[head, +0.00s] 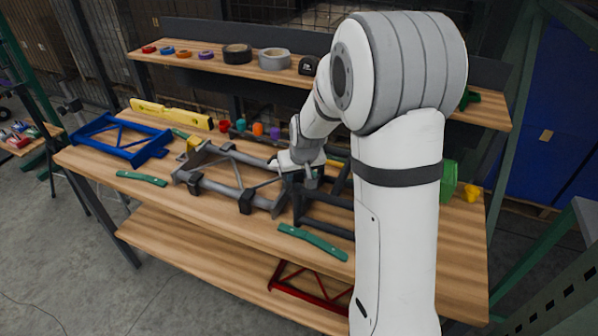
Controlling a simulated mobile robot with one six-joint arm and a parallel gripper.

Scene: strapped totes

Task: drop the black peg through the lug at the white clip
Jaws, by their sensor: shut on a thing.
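My gripper (311,181) is at the middle of the workbench, over the gap between the grey frame (222,187) and the dark frame (325,211). It is small in the head view and partly hidden by my own wrist. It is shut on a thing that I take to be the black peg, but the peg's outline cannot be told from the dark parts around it. I cannot make out the lug or the white clip. I cannot tell whether the peg touches anything.
A blue frame (105,140) lies at left, with a yellow level (170,113) behind. Green strips (313,242) lie along the front edge. Small coloured pieces (258,129) stand at the back. Tape rolls (274,58) sit on the upper shelf. A red frame (312,288) lies below.

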